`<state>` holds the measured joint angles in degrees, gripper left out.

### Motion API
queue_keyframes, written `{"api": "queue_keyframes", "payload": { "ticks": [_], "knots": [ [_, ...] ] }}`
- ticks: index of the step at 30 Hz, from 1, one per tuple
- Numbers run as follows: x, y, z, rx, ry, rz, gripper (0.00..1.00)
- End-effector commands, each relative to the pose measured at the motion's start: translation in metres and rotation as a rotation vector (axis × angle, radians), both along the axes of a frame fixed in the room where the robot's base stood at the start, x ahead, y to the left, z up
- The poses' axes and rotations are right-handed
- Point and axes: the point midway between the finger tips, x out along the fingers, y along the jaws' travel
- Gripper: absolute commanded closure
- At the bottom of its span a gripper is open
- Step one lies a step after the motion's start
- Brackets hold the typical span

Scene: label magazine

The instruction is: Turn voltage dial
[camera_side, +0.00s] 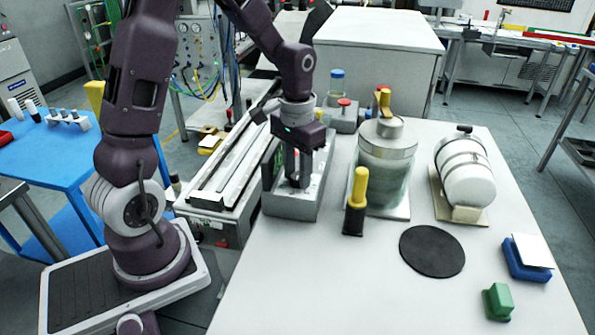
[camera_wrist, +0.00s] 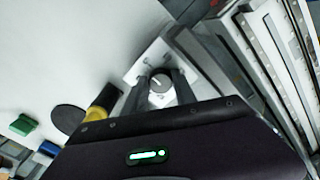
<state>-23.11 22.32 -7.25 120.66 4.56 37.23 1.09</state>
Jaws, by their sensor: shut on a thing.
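The voltage dial (camera_wrist: 158,81) shows in the wrist view as a small round grey knob with a pale mark on its face. It sits on the light top panel of a grey box unit (camera_side: 290,207), which stands at the left edge of the white table in the side view. My gripper (camera_side: 299,178) points down onto this panel. In the wrist view its two dark fingers (camera_wrist: 159,92) stand on either side of the knob, shut on it. In the side view the fingers hide the knob.
A yellow-handled black tool (camera_side: 356,203) stands just right of the box. A glass jar with a metal lid (camera_side: 386,165) is behind it. A white tank (camera_side: 465,172), black round mat (camera_side: 432,251), green block (camera_side: 498,301) and blue block (camera_side: 526,262) lie further right.

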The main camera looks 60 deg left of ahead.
Motion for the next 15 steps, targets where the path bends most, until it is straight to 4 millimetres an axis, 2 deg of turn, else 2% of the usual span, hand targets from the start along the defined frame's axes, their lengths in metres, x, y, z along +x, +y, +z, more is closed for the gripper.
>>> {"api": "queue_keyframes", "payload": {
  "ticks": [6,15],
  "knots": [
    [-0.0006,0.0002,0.0003,-0.001,0.002,-0.100,1.00],
    [-0.0007,0.0003,0.0003,-0.001,0.002,-0.161,1.00]
  ]
}}
